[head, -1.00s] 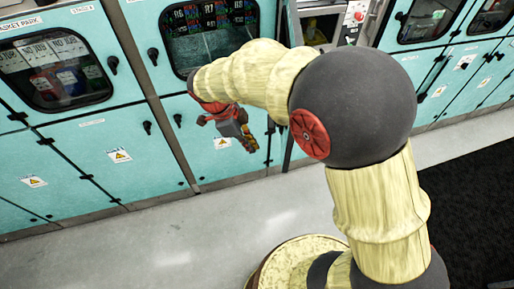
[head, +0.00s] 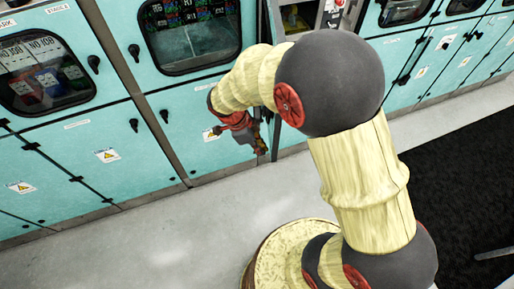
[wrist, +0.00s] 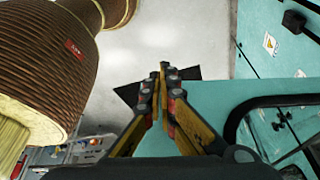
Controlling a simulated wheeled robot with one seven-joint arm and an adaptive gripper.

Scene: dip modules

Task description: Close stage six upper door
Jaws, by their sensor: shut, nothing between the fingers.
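In the wrist view, a teal door panel (wrist: 205,95) with a dark-framed rounded window lies close beside and beneath my gripper (wrist: 162,72). It looks like a door swung out from the cabinets, but its stage label is not readable. My gripper's fingers are together and empty; whether they touch the panel is unclear. In the head view, my gripper (head: 261,150) points down in front of the cabinet row, near a narrow upright edge. My arm hides much of that door. An open compartment (head: 299,17) shows behind my arm.
Teal cabinets with windowed upper doors (head: 48,68) and plain lower doors (head: 90,155) line the wall. Black handles stick out from them. The grey floor (head: 190,235) in front is clear, with a dark mat (head: 465,190) at right.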

